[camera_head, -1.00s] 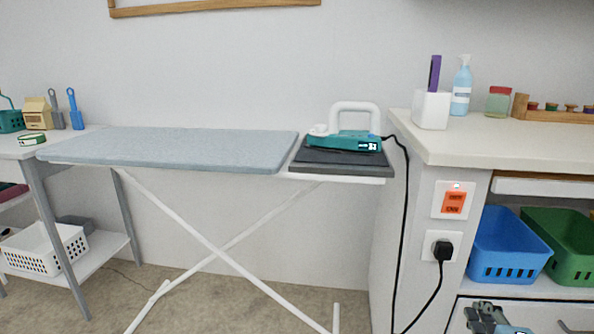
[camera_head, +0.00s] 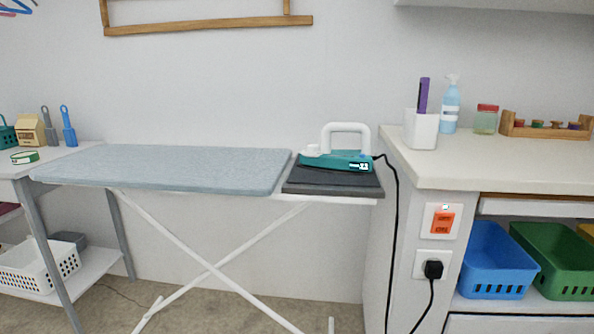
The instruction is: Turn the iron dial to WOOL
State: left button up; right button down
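The iron (camera_head: 338,150) is teal with a white handle. It rests on the dark pad (camera_head: 332,181) at the right end of the ironing board (camera_head: 165,168). A white round knob, seemingly the dial (camera_head: 313,150), sits at the iron's left end; its marks are too small to read. A small display (camera_head: 359,166) on the iron's right side is lit with unreadable white marks. The black cord runs from the iron's right to a plug (camera_head: 433,269) in the wall-side outlet. Neither gripper is in view.
A counter (camera_head: 470,171) with a white holder (camera_head: 421,129), spray bottle (camera_head: 450,105) and jar (camera_head: 486,120) stands right of the iron. An orange switch (camera_head: 443,222) is on its side panel. A blue basket (camera_head: 494,262) sits below. A shelf unit (camera_head: 62,161) stands at left.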

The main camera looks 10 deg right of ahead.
aim_at(312, 147)
jog(key=i+l+u, duration=0.35)
jog(key=l, duration=0.35)
jog(key=i+l+u, duration=0.2)
jog(key=i+l, duration=0.1)
jog(key=l, duration=0.1)
